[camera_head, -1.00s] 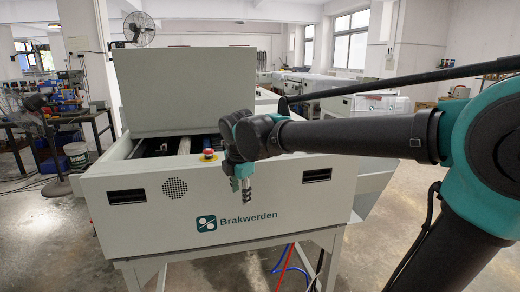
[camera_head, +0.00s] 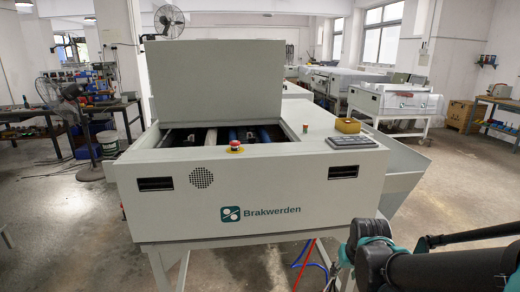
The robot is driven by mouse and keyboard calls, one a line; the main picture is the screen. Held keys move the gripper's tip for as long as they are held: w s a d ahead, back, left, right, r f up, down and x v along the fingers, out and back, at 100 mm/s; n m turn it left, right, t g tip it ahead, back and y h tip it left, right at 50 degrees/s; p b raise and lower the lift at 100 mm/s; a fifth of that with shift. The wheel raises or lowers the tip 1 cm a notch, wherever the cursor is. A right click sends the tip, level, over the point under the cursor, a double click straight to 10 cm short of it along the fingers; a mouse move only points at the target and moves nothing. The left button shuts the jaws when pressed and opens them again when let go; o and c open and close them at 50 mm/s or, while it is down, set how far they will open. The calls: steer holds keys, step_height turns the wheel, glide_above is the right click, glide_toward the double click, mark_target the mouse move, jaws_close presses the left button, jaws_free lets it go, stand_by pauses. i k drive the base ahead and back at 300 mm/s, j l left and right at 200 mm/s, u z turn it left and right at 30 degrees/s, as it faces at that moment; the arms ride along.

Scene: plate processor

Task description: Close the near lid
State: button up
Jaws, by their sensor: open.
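The near lid (camera_head: 216,84) is a large pale grey panel. It stands raised, roughly upright, at the back of the opening in the plate processor (camera_head: 265,190). The opening (camera_head: 215,137) is uncovered, and dark and blue rollers show inside. My arm's wrist (camera_head: 368,242) is low at the bottom right, in front of the machine's right front and apart from the lid. My gripper's fingers are not visible; they appear to be below the picture's edge.
A red emergency button (camera_head: 235,147) stands on the front top edge. A control panel (camera_head: 350,142) and a yellow object (camera_head: 348,125) are on the right top. A fan stand (camera_head: 75,120) is at the left.

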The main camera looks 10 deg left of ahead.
mark_target(193, 80)
steer(key=u, duration=0.5)
steer(key=j+u, duration=0.1)
steer(key=u, duration=0.85)
steer(key=i+u, duration=0.1)
steer(key=u, duration=0.9)
steer(key=i+j+u, duration=0.25)
steer(key=i, duration=0.65)
steer(key=i+l+u, duration=0.1)
steer(key=i+u, duration=0.2)
steer(key=i, duration=0.55)
steer(key=i+l+z, duration=0.2)
steer(key=i+z, duration=0.2)
steer(key=i, duration=0.3)
steer(key=i+z, duration=0.45)
steer(key=i, duration=0.3)
steer(key=i+j+z, duration=0.4)
steer(key=i, duration=0.25)
steer(key=i+l+z, duration=0.1)
steer(key=i+z, duration=0.15)
steer(key=i, duration=0.85)
steer(key=i+j+z, duration=0.1)
steer(key=i+z, duration=0.2)
steer(key=i, duration=0.75)
steer(key=i+z, duration=0.4)
steer(key=i+j+z, duration=0.15)
steer(key=z, duration=0.2)
steer(key=i+j+z, duration=0.2)
steer(key=z, duration=0.2)
steer(key=i+z, duration=0.1)
steer(key=z, duration=2.45)
